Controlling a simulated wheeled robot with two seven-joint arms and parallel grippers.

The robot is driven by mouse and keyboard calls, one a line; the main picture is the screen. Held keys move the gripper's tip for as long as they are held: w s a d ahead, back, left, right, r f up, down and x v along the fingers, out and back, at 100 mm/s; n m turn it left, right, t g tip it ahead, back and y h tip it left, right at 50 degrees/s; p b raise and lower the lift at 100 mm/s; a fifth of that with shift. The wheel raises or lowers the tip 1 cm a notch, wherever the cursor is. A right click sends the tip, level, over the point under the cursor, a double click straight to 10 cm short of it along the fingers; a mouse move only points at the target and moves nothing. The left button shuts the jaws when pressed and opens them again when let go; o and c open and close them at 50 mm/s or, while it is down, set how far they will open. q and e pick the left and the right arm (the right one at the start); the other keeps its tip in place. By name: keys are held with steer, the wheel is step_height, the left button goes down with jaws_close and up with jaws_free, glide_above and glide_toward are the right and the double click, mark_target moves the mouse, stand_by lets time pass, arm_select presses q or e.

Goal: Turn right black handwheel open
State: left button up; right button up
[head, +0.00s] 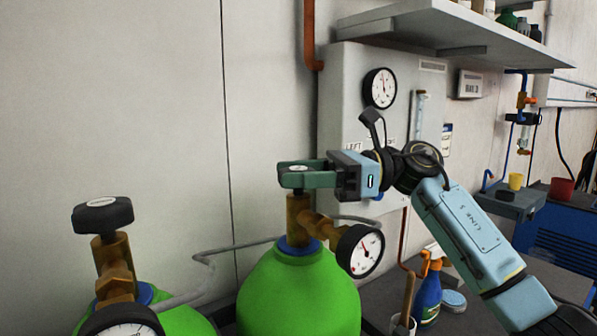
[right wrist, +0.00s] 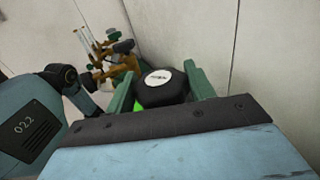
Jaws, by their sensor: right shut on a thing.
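The right black handwheel (head: 297,169) sits on the brass valve (head: 297,222) of the right green cylinder (head: 298,297). My right gripper (head: 303,174) reaches in from the right, its green fingers shut on the handwheel from both sides. In the right wrist view the handwheel (right wrist: 163,90), black with a pale label disc on top, lies between the two fingers (right wrist: 160,72). The left black handwheel (head: 103,214) stands free on the left cylinder's valve.
A pressure gauge (head: 361,250) juts out from the right valve, below my gripper. A grey pipe (head: 225,248) runs behind the cylinders. A wall panel (head: 350,105) with a gauge is behind. A spray bottle (head: 428,292) stands at the lower right, below my arm.

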steer(key=shift+r+n+g, duration=0.15)
steer(key=shift+n+g, duration=0.35)
steer(key=shift+g, duration=0.3)
steer(key=n+g+h+p, duration=0.1)
steer(key=g, duration=0.1)
steer(key=shift+n+g+p, duration=0.3)
steer(key=shift+n+p, duration=0.1)
steer(key=shift+n+g+h+p, duration=0.5)
steer(key=shift+n+g+p, duration=0.1)
steer(key=shift+g, duration=0.3)
steer(key=shift+n+g+h, duration=0.4)
steer(key=shift+g, duration=0.1)
arm_select(q)
steer(key=d+r, duration=0.4)
steer(key=shift+w+d+h+p, duration=0.15)
steer(key=shift+d+h+p, duration=0.15)
steer(key=shift+p, duration=0.05)
steer(key=shift+a+r, duration=0.1)
steer(key=shift+a, duration=0.05)
arm_select(e)
steer(key=shift+f+g, duration=0.25)
steer(key=shift+g, duration=0.05)
steer(key=o, duration=1)
steer(key=shift+c, duration=0.2)
steer(key=shift+d, duration=0.1)
